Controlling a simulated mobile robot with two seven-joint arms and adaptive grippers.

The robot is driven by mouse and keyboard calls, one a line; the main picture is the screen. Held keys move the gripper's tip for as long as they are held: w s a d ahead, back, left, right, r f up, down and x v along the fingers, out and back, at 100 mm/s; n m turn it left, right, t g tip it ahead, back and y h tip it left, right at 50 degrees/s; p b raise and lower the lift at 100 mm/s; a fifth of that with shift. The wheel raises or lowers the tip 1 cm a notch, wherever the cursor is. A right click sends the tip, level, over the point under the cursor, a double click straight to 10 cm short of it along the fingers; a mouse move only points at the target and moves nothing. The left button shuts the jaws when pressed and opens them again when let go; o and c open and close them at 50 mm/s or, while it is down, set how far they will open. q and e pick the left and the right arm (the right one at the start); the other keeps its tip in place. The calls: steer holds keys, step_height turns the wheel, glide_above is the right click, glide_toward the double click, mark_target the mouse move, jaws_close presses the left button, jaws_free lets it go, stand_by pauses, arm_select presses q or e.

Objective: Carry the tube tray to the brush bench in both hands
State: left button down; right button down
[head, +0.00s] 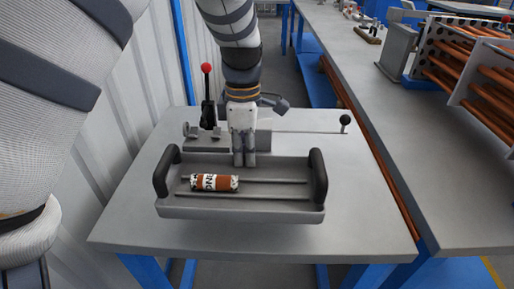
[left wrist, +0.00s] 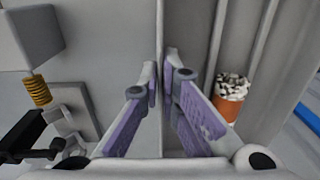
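The tube tray (head: 190,211) is a shallow grey tray with a black handle at each end, sitting level on a grey table. Its raised left handle (head: 161,172) and right handle (head: 318,177) are free of any gripper. A copper-coloured tube (head: 214,183) with a white label lies in the left half; its speckled end shows in the left wrist view (left wrist: 232,86). My left gripper (head: 244,162) points down at the tray's far side, near the middle. In the left wrist view its fingers (left wrist: 162,82) are drawn close on either side of the thin tray wall. My right gripper is out of view.
A clamp with a red-knobbed lever (head: 207,92) and a rod ending in a black ball (head: 345,120) stand behind the tray. Bare table (head: 370,205) lies to the right. A long bench (head: 440,170) carries a rack of copper tubes (head: 470,65). A corrugated wall borders the left.

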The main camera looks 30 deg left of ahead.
arm_select(q)
steer(key=w+f, duration=0.1)
steer(key=w+a+f, duration=0.1)
steer(key=f, duration=0.1)
steer(key=shift+w+a+b, duration=0.15)
steer(key=shift+b, duration=0.15)
steer(key=shift+w+f, duration=0.1)
steer(key=shift+f, duration=1.4)
steer(key=shift+f, duration=0.15)
steer(key=c, duration=1.8)
jaws_free()
step_height(320, 180, up, 12)
steer(key=shift+w+a, duration=0.1)
